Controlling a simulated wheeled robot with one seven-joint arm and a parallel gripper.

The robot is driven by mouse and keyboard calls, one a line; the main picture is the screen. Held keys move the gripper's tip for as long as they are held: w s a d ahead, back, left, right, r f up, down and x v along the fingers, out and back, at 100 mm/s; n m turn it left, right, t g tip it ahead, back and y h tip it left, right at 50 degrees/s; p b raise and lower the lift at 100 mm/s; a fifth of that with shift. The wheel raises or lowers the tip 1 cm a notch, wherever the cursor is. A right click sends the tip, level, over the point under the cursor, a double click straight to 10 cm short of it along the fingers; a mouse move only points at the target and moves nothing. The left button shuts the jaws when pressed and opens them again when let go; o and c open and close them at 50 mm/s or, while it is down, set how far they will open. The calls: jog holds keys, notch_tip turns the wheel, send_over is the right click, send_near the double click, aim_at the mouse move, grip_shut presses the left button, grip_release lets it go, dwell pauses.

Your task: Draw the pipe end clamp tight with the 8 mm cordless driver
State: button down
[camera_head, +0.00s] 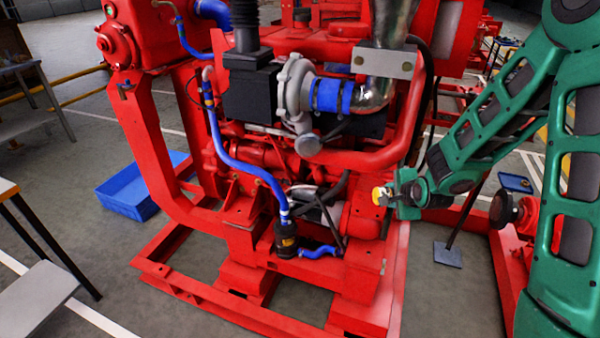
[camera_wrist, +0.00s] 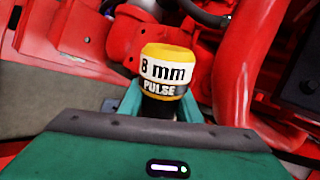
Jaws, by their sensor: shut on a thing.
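My gripper (camera_head: 390,196) is at the right of the red pumpset, in front of its lower engine block. It is shut on the 8 mm cordless driver (camera_wrist: 167,72), whose yellow head reads "8 mm PULSE" in the wrist view. In the head view the driver shows as a small yellow piece (camera_head: 379,195) at the gripper's tip. A long blue hose (camera_head: 228,150) runs down to a dark canister (camera_head: 286,238). A short blue sleeve (camera_head: 330,95) joins the turbo to a metal pipe. Which joint carries the pipe end clamp I cannot tell; the driver's bit is hidden in the wrist view.
The red pumpset frame (camera_head: 240,308) fills the middle, with a thick red pipe (camera_head: 370,158) above my gripper. A blue crate (camera_head: 128,200) lies on the floor at left, near a table (camera_head: 8,188).

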jog(key=s+a+r+n+g+y, duration=0.2)
jog(key=s+a+r+n, duration=0.2)
jog(key=a, duration=0.5)
jog(key=s+a+r+n+g+y, duration=0.2)
jog(key=s+a+r+n+y, duration=0.1)
jog(key=a+r, duration=0.5)
jog(key=s+a+r+n+g+y, duration=0.2)
jog(key=s+a+r+n, duration=0.3)
jog(key=a, duration=0.5)
jog(key=shift+s+r+n+y, duration=0.3)
jog(key=shift+r+n+y, duration=0.1)
jog(key=shift+n+y, duration=0.1)
jog(key=w, duration=0.1)
jog(key=w+d, duration=0.1)
jog(key=w, duration=0.2)
jog(key=shift+w+d, duration=0.15)
jog(key=shift+d, duration=0.15)
jog(key=shift+r, duration=0.15)
jog(key=shift+w+d, duration=0.3)
jog(key=shift+w, duration=0.35)
dwell(1.6)
jog(key=shift+s, duration=0.1)
dwell(1.6)
